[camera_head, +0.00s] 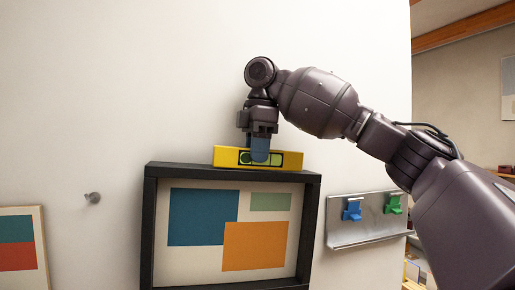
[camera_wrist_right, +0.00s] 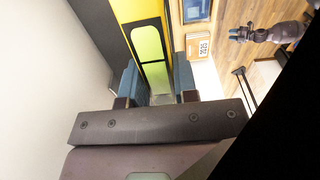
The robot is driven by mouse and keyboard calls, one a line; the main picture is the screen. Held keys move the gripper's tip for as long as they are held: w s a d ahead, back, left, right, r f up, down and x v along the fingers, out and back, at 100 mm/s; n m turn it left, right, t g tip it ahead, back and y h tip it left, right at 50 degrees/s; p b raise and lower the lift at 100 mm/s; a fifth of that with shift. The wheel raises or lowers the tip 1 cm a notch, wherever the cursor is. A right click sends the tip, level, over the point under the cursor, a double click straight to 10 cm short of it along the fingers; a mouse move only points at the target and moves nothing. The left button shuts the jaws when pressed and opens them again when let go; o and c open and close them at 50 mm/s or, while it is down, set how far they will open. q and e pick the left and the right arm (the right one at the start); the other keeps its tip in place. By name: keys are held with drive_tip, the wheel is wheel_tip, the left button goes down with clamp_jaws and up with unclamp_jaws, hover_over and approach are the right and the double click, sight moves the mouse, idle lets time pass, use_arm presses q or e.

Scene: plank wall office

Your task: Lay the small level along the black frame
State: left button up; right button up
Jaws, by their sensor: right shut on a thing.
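The small yellow level (camera_head: 222,156) with a green vial is held at the top edge of the black frame (camera_head: 149,235) on the wall. It lies lengthwise along that edge, nearly level; I cannot tell whether it touches. My right gripper (camera_head: 260,155) is shut on the middle of the level from above. In the right wrist view the level (camera_wrist_right: 126,12) sits between the blue-grey fingers (camera_wrist_right: 159,85), with the dark frame (camera_wrist_right: 92,25) beside it. A small dark gripper (camera_wrist_right: 240,34), apparently my left one, shows there; its jaws are too small to judge.
A metal strip (camera_head: 350,233) with a blue clip (camera_head: 352,210) and a green clip (camera_head: 392,204) is right of the frame. A wall knob (camera_head: 92,198) and another picture (camera_head: 18,245) are to the left. The wall above the frame is bare.

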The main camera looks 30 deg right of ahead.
idle(0.4)
drive_tip(key=o, duration=1.1)
drive_tip(key=shift+c, duration=0.2)
wheel_tip(320, 180, up, 11)
drive_tip(key=d, duration=0.1)
drive_tip(key=shift+s+f, duration=0.15)
